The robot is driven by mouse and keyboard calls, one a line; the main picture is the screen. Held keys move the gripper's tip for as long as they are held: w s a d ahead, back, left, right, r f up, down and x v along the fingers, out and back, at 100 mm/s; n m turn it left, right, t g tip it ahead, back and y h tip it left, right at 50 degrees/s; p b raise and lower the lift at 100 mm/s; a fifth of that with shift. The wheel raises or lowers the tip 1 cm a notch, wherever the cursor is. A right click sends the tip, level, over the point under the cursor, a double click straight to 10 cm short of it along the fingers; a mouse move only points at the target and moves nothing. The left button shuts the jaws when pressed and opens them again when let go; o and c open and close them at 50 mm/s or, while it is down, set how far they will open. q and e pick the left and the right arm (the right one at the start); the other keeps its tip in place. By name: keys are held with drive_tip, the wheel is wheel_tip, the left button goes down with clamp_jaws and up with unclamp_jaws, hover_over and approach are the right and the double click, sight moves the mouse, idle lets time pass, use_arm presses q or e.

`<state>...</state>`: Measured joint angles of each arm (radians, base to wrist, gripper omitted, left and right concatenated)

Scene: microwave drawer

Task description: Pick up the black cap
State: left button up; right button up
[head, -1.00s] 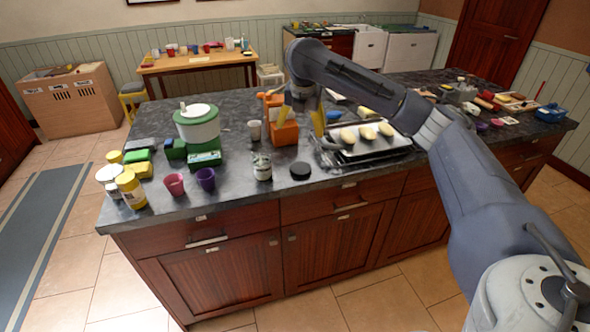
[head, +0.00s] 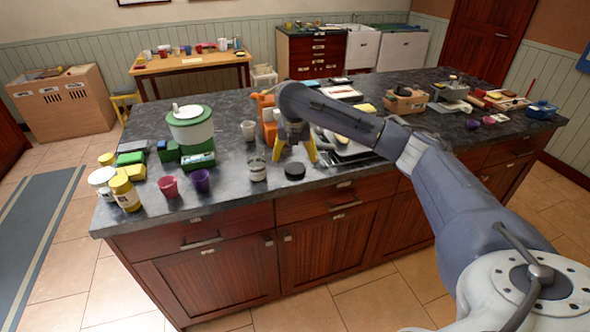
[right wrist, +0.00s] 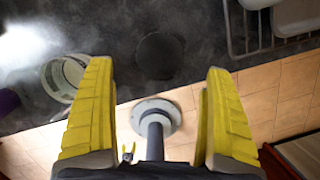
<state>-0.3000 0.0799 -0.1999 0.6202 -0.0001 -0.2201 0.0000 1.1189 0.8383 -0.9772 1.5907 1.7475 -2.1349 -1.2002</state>
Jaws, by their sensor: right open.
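The black cap (head: 295,171) is a small dark disc lying flat on the dark countertop (head: 225,120) near its front edge. It also shows in the right wrist view (right wrist: 160,55), ahead of the fingers and between their lines. My right gripper (head: 294,159) has yellow fingers, points down and is open just behind and above the cap. In the right wrist view its fingers (right wrist: 160,90) are wide apart with nothing between them. My left gripper is not in view.
A jar (head: 258,169) stands just left of the cap. A purple cup (head: 201,181) and a pink cup (head: 168,187) stand further left. A baking tray (head: 352,150) lies to the right, partly behind my arm. An orange object (head: 268,122) stands behind the gripper.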

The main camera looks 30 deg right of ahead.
sight(295, 168)
drive_tip(key=shift+x, duration=3.25)
drive_tip(key=shift+s+a, duration=0.1)
drive_tip(key=c, duration=0.9)
